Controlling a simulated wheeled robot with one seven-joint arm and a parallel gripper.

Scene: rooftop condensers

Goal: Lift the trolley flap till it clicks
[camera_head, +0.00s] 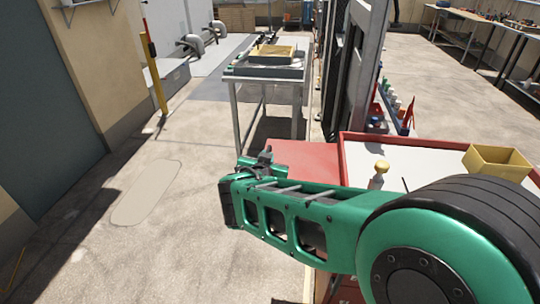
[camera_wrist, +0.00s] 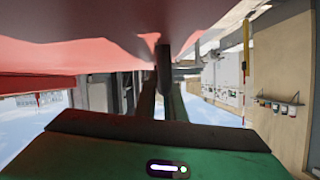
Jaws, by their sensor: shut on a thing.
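The trolley (camera_head: 345,150) has a red rim and a pale top and stands at the right of the head view. Its red flap (camera_head: 305,160) reaches out from the trolley's left side and looks close to level with the top; its exact angle is unclear. My gripper (camera_head: 262,160) is at the flap's outer left edge, shut on it. In the wrist view, the flap (camera_wrist: 80,50) fills the upper part as a red surface, and a dark finger of my gripper (camera_wrist: 164,68) meets its edge. The flap's hinge and any catch are hidden.
On the trolley top are a yellow bin (camera_head: 497,162) and a small tan-capped bottle (camera_head: 379,174). A metal table (camera_head: 235,77) with a tray stands behind. A dark rack (camera_head: 355,70) rises beyond the trolley. The concrete floor (camera_head: 180,240) at left is clear.

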